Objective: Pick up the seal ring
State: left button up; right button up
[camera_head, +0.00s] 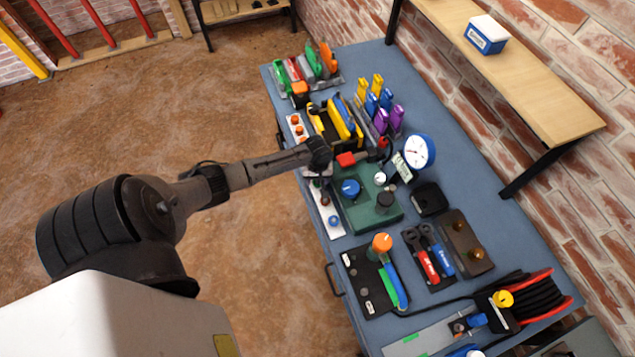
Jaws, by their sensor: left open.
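My left gripper (326,163) is at the end of the arm that comes in from the left. It is over the near edge of the blue workbench (455,187), beside the green test unit (362,214). It is small and dark here, and I see nothing held in it. I cannot pick out the seal ring for certain; it may be too small or hidden behind the gripper. White strips with small coloured parts lie along the near edge, one above the gripper (297,128) and one below it (327,208). My right gripper is not in view.
A round white gauge (419,151) stands behind the green unit. Yellow equipment (340,122) is close above the gripper. A wooden shelf (500,60) runs along the brick wall.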

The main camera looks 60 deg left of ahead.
pick_arm(q)
jog(key=shift+f, duration=0.1)
jog(key=c, duration=0.7)
jog(key=shift+r, duration=0.65)
notch_tip(320, 180, up, 3)
jog(key=shift+f+p, duration=0.15)
jog(key=shift+p, duration=0.25)
jog(key=w+d+r, duration=0.2)
jog(key=d, duration=0.1)
jog(key=w+d+r, duration=0.2)
jog(key=d, duration=0.1)
jog(key=w+d+r, duration=0.2)
jog(key=d+r, duration=0.1)
jog(key=d, duration=0.1)
